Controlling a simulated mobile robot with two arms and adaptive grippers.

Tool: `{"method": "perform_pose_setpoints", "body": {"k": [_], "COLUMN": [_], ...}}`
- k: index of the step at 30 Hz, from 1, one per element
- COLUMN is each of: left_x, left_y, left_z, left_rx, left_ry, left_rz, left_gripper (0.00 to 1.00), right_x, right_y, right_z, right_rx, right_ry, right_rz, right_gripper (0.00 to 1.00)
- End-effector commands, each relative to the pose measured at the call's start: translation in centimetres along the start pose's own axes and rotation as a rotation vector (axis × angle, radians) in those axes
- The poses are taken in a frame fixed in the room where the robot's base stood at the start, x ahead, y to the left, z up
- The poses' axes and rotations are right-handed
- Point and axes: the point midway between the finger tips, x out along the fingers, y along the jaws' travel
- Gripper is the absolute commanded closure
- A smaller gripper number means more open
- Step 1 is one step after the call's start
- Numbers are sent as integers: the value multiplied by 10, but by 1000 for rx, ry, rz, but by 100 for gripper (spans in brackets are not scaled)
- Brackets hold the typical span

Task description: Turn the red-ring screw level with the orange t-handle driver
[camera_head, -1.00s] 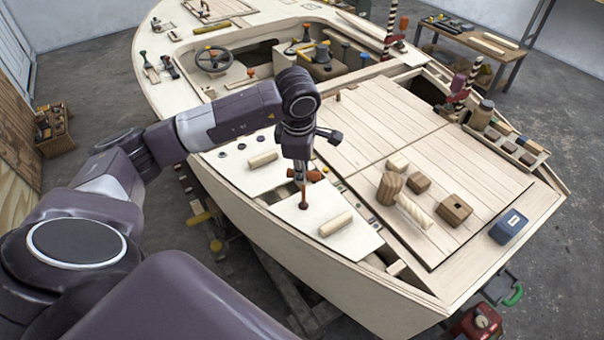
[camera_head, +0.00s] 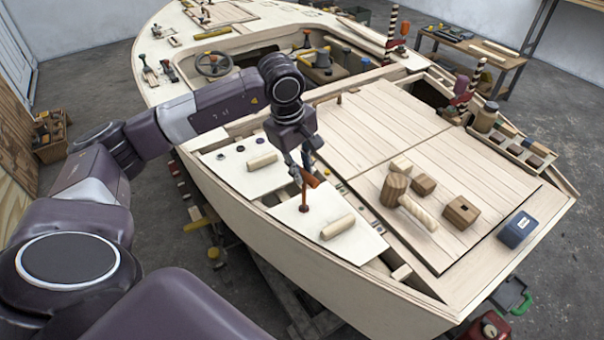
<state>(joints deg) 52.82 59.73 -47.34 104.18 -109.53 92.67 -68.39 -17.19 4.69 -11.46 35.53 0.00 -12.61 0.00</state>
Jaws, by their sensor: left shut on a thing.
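The orange t-handle driver (camera_head: 304,191) stands about upright on the pale front panel (camera_head: 279,209) of the plywood hull. My left gripper (camera_head: 302,168) comes down from above, tilted, and is shut on the driver's orange handle. Part of the handle shows to the right of the fingers. The driver's lower end meets a small dark reddish spot (camera_head: 304,209) on the panel. The red-ring screw itself is too small and covered there to make out its ring or its angle. My right gripper is not in view.
Wooden grips (camera_head: 338,227) and (camera_head: 262,161) lie beside the driver. A mallet (camera_head: 396,190), wooden blocks (camera_head: 461,212) and a blue box (camera_head: 516,230) are on the deck to the right.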

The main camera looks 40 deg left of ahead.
Motion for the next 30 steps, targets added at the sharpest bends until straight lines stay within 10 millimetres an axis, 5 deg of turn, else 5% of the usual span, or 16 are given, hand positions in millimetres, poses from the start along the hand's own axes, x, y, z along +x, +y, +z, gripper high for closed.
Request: {"method": "perform_pose_setpoints", "body": {"k": [17, 30], "left_x": [2, 1], "left_y": [0, 3], "left_z": [-1, -2], "left_rx": [181, 601], "left_ry": [-36, -119], "left_rz": [-3, -1], "left_gripper": [100, 100], "right_x": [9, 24], "right_y": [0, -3], "right_z": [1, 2], "right_rx": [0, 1], "right_ry": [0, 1], "right_rz": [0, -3], "right_gripper": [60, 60]}}
